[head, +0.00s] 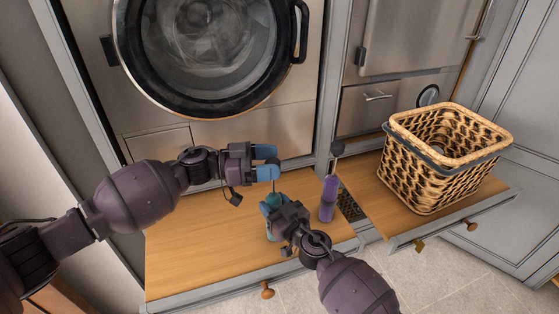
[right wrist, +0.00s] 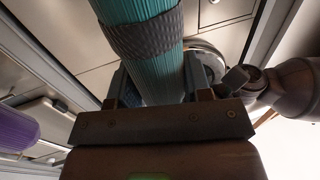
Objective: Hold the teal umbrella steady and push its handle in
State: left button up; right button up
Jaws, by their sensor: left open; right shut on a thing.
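The teal umbrella (head: 274,200) stands upright on the wooden bench top in the head view, partly hidden by my right gripper (head: 272,206). That gripper is shut on its body. In the right wrist view the ribbed teal body (right wrist: 150,60) with a dark grey band rises between the fingers. A thin shaft shows above the body in the head view, with a dark handle end between the fingers of my left gripper (head: 266,162) or just behind them. The left gripper is open, with blue fingertips pointing right; I cannot tell whether it touches the handle.
A purple umbrella (head: 328,199) with a dark knob stands upright to the right, near a dark grate (head: 349,206). A wicker basket (head: 436,175) stands on the right part of the bench (head: 185,255). A round-doored machine (head: 212,100) is behind. The bench's left part is clear.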

pick_arm(q)
jog(key=shift+w+d, duration=0.1)
jog(key=shift+d, duration=1.15)
jog(key=shift+c, duration=0.2)
